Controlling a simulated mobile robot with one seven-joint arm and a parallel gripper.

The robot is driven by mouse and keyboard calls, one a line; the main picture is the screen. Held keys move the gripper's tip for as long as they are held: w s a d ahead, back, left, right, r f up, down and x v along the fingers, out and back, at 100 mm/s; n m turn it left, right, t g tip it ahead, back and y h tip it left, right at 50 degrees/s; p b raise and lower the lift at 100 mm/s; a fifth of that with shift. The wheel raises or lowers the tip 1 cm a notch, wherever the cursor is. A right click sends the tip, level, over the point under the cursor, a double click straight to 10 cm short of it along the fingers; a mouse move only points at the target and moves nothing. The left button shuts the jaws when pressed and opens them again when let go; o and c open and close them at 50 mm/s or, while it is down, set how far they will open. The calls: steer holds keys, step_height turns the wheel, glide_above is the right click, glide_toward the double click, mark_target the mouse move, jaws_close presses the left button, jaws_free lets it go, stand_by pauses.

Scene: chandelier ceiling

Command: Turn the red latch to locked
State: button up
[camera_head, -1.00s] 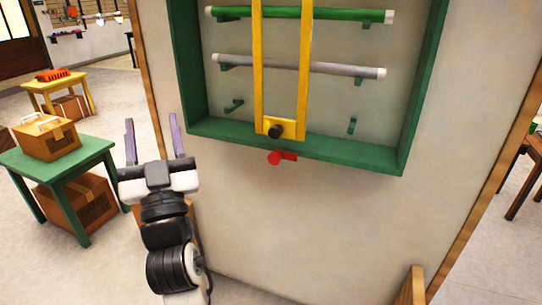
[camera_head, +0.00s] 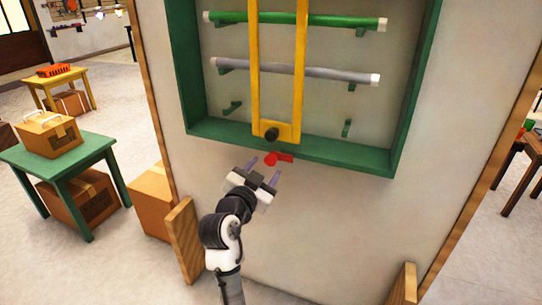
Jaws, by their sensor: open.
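The red latch (camera_head: 279,159) sits on the bottom rail of a green wall frame (camera_head: 345,158), just below the foot of a yellow bar frame (camera_head: 277,131) with a black knob. The latch's handle points to the right, roughly level. My gripper (camera_head: 264,172) is open and empty, just below and slightly left of the latch. Its two purple fingers point up toward the latch, one on each side of it in the picture. I cannot tell whether they touch it.
Inside the frame hang a green tube (camera_head: 330,20) and a grey tube (camera_head: 325,72). A wooden post (camera_head: 184,240) stands at the wall's lower left. A green table (camera_head: 65,157) with a box stands further left.

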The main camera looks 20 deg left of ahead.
mark_target(270, 162)
steer(key=shift+w+d+p, duration=0.1)
steer(key=shift+w+p, duration=0.4)
steer(key=shift+w, duration=2.2)
steer(key=c, duration=1)
steer(key=shift+o, duration=0.2)
